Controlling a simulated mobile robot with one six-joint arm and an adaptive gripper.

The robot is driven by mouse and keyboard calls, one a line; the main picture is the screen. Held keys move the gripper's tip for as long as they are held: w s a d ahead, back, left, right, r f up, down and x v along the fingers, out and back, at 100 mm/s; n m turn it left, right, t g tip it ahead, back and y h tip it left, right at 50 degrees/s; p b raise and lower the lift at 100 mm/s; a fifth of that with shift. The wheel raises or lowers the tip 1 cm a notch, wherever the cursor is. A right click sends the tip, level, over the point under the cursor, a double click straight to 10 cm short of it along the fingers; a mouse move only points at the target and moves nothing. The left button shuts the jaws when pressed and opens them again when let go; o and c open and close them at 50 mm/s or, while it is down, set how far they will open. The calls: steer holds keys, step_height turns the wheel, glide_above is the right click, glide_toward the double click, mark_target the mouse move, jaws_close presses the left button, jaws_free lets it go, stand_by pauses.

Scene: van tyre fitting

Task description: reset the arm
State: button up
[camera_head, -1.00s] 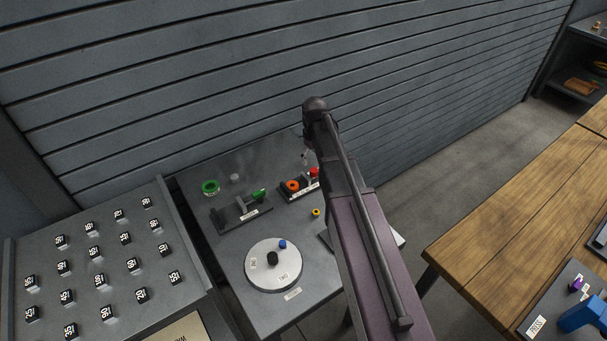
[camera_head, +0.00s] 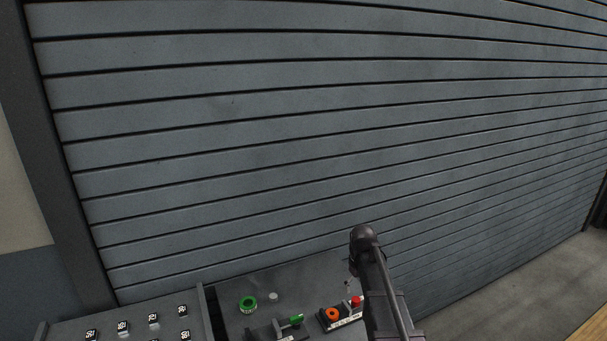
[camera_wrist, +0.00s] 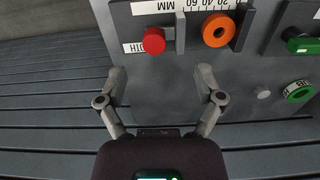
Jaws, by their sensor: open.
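My gripper (camera_wrist: 160,88) shows in the wrist view with its two fingers spread apart and nothing between them. It hangs over the far edge of the grey bench, close to the slatted shutter. In the head view my arm rises at the lower right and hides part of the bench; the gripper's fingers cannot be made out there.
The grey bench (camera_head: 300,277) carries a green ring (camera_head: 248,303), an orange ring (camera_head: 332,314), a red knob (camera_head: 357,301) and a green-handled fixture (camera_head: 296,320). The grey shutter (camera_head: 300,130) rises behind; floor is clear at right.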

steer(key=s+a+m, duration=0.2)
steer(key=s+m, duration=0.2)
steer(key=s, duration=1.5)
steer(key=shift+a, duration=0.15)
